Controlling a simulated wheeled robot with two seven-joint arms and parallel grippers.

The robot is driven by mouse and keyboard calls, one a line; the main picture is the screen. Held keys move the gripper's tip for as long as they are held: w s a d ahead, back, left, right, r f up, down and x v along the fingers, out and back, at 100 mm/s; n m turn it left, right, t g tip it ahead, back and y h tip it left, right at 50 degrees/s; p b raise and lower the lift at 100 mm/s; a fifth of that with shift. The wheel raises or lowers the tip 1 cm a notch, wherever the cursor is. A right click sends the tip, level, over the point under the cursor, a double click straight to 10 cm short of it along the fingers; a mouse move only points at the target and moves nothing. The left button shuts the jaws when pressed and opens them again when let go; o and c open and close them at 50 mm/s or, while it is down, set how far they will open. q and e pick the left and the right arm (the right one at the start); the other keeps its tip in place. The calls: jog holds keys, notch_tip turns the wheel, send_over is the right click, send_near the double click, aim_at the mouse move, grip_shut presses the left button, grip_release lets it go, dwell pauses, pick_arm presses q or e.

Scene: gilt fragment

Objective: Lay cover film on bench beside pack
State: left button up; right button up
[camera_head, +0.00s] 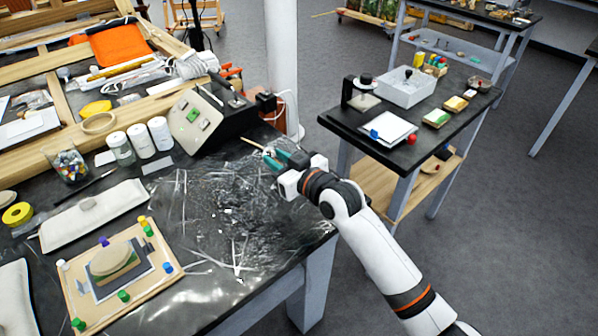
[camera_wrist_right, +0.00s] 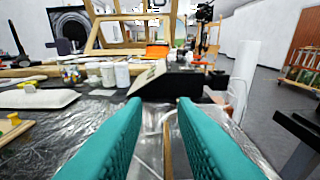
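The clear, crinkled cover film (camera_head: 225,205) lies spread on the black bench, right of the pack. It also shows below the fingers in the right wrist view (camera_wrist_right: 75,145). The pack (camera_head: 172,283) is a wooden board with coloured pegs, a grey sheet and an oval tan and green piece on it. My right gripper (camera_head: 270,160) is over the bench's far right corner, at the film's far edge. Its teal fingers stand apart in the right wrist view (camera_wrist_right: 158,100), and a thin wooden stick (camera_wrist_right: 168,150) shows between them. I cannot tell whether film touches them. My left gripper is out of view.
A sloped control box (camera_head: 195,120) and a white column (camera_head: 283,70) stand just beyond my right gripper. White jars (camera_head: 140,140) and a long pale cushion (camera_head: 95,215) lie left of the film. A black-topped cart (camera_head: 350,125) stands to the right across a floor gap.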

jog(key=v, duration=1)
jog(key=shift+b, duration=0.3)
